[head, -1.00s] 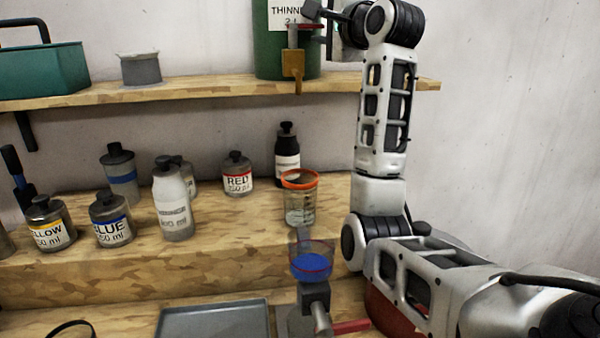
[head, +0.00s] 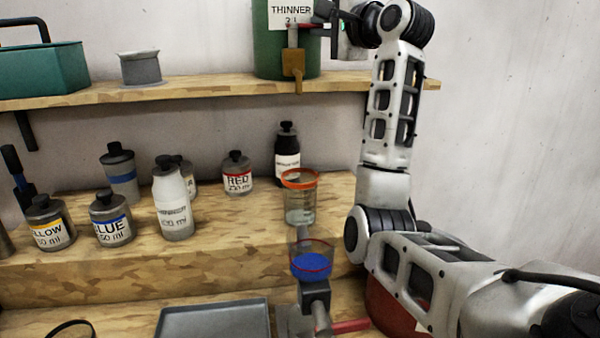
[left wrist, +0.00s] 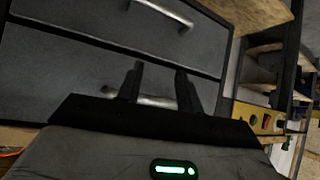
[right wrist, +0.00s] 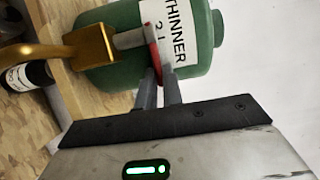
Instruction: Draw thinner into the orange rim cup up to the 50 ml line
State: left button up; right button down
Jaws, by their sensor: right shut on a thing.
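The green thinner can (head: 265,50) stands on the upper shelf, with a brass tap spout (head: 292,62) hanging over the shelf's front edge. My right gripper (head: 322,20) is at the tap beside the can. In the right wrist view its fingers (right wrist: 158,92) are shut on the red tap handle (right wrist: 153,55). The clear orange rim cup (head: 299,208) stands upright on the raised bench step below the spout. Its contents and level are too small to tell, and no stream is clearly visible. My left gripper (left wrist: 158,82) is open and empty in front of dark drawers.
Yellow (head: 50,225), blue (head: 112,220) and red (head: 238,175) paint bottles, a white bottle (head: 173,205) and a black bottle (head: 287,155) stand around. A grey tray (head: 215,322) lies in front.

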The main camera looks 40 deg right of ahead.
jog(key=shift+d, duration=0.1)
jog(key=shift+w+d+n+y, duration=0.1)
jog(key=shift+w+n+y, duration=0.1)
jog(key=shift+n+y, duration=0.4)
jog(key=shift+y, duration=0.5)
jog(key=shift+d, duration=0.1)
jog(key=shift+w+d+r+n+y, duration=0.1)
jog(key=shift+n+y, duration=0.3)
jog(key=shift+y, duration=0.15)
jog(key=shift+d+r+n+y, duration=0.1)
jog(key=shift+n+y, duration=0.3)
jog(key=shift+y, duration=0.15)
